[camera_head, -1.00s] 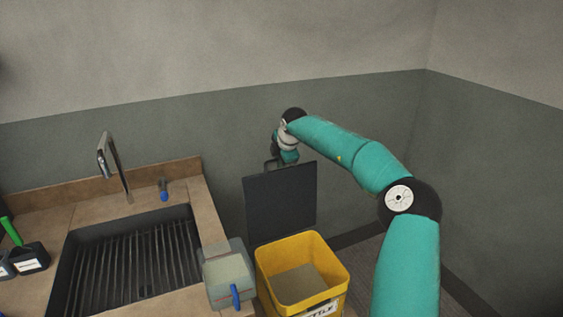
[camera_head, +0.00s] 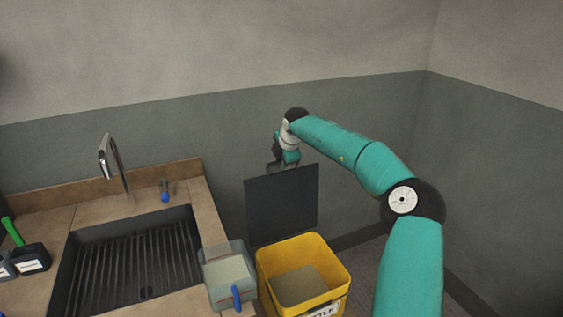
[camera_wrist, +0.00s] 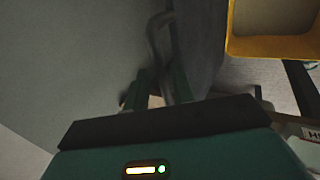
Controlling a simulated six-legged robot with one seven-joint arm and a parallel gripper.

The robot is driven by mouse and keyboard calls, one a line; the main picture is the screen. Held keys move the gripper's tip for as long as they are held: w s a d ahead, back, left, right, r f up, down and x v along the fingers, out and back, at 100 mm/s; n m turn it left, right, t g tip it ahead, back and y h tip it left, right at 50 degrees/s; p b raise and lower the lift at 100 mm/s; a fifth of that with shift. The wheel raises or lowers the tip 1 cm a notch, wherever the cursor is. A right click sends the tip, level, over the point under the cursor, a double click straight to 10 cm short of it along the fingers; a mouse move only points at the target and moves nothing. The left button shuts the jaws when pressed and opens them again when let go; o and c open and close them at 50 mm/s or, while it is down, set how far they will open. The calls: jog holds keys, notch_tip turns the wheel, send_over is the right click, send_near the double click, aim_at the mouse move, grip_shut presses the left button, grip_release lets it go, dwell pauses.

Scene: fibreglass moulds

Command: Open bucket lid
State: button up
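The yellow bucket (camera_head: 335,272) stands at the lower middle of the head view, open at the top. Its dark lid (camera_head: 281,204) stands upright at the bucket's back edge. My gripper (camera_head: 281,165) is at the top edge of the lid, partly behind it. In the wrist view, the two fingers of my gripper (camera_wrist: 159,95) are spread apart. A curved grey handle (camera_wrist: 155,35) beside the lid (camera_wrist: 200,40) reaches down to the fingers; I cannot tell whether they touch it. The bucket (camera_wrist: 275,46) shows at the upper right there.
A counter (camera_head: 100,218) with a dark sink (camera_head: 135,262) and a tap (camera_head: 111,165) is on the left. A grey container with a blue handle (camera_head: 228,277) sits at the counter edge, close beside the bucket. Walls are close behind and at right.

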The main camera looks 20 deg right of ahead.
jog(key=v, duration=1.3)
jog(key=shift+r, duration=0.1)
jog(key=shift+a, duration=0.1)
